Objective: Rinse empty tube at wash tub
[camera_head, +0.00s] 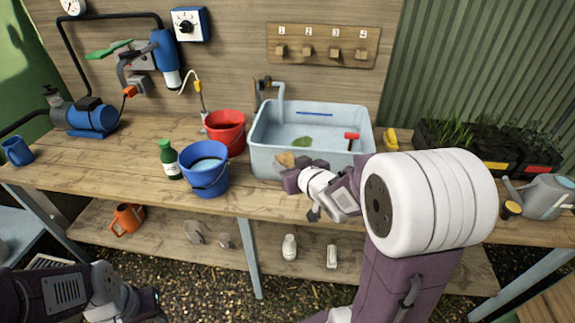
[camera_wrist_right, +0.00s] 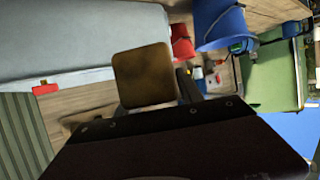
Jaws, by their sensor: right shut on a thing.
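The wash tub (camera_head: 262,158) is pale blue-grey, on the bench under a tap (camera_head: 280,92). My right gripper (camera_head: 291,171) is at the tub's front wall, shut on a tan, square-ended tube (camera_head: 285,158). The tube overlaps the tub's front rim in the head view; I cannot tell whether it is over or in front of it. The right wrist view shows the tube's flat brownish face (camera_wrist_right: 143,76) beside the tub's wall (camera_wrist_right: 70,45). The tube's opening is hidden. Part of my left arm shows at the lower left; its fingertips do not show.
A green leaf (camera_head: 302,142) and a red-handled brush (camera_head: 351,137) are in the tub. A blue bucket (camera_head: 207,180), red bucket (camera_head: 238,141) and green bottle (camera_head: 170,160) stand to its left. Plant trays (camera_head: 490,150) and a watering can (camera_head: 545,195) are at the right.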

